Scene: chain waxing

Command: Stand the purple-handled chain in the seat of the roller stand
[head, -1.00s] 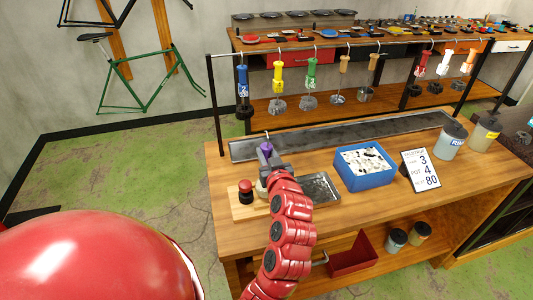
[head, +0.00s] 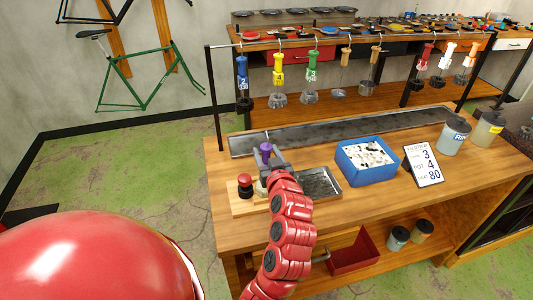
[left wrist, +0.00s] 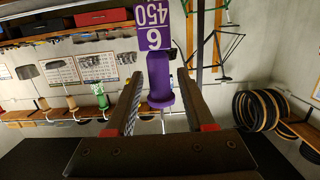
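The purple-handled chain's handle (head: 266,149) stands upright at the left end of the wooden bench, over the roller stand (head: 246,205). In the left wrist view the purple handle (left wrist: 161,82) lies between the fingers, with a purple tag reading 450 beside it. My left gripper (head: 268,160) is around the handle; its fingers (left wrist: 160,90) are apart, with narrow gaps showing at both sides. The stand is a wooden base with a red-topped knob (head: 245,182) and a pale round part mostly behind my gripper. The chain's lower end and the seat are hidden. My right gripper is not in view.
A metal tray (head: 322,182) lies close right of my left gripper. Beyond are a blue bin (head: 366,178), a sign (head: 422,165) and jars (head: 454,138). A long dark tray (head: 340,133) runs behind, under a rail of hanging coloured-handled chains (head: 311,66).

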